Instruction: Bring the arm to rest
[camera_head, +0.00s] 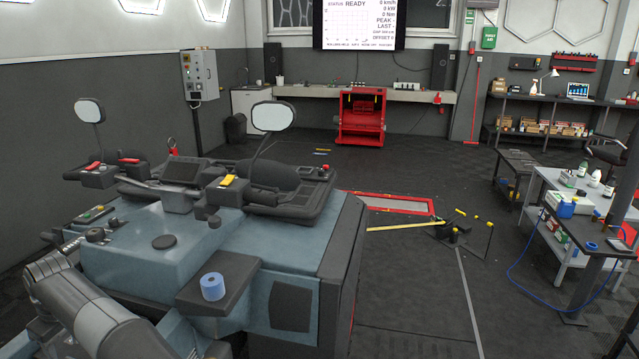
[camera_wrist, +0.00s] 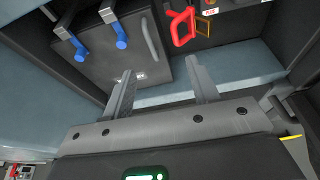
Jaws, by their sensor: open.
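My gripper (camera_wrist: 158,98) is in the wrist view, with its two grey fingers spread apart and nothing between them. Past the fingertips is a grey panel (camera_wrist: 118,72) inside a recess, with two blue-tipped levers (camera_wrist: 121,40) and a curved grey handle (camera_wrist: 153,37). A red loop handle (camera_wrist: 183,27) is to the right of the panel. I cannot tell whether the fingers touch anything. In the head view part of my arm (camera_head: 90,305) shows at lower left, beside the blue-grey machine (camera_head: 150,245); the gripper itself is hidden there.
The machine carries mirrors, consoles and a side shelf with a blue roll (camera_head: 212,286). A red-framed floor plate (camera_head: 395,203) and a yellow bar (camera_head: 405,227) lie beyond it. A white table (camera_head: 590,195) stands at right. Dark floor (camera_head: 415,290) between them is mostly open.

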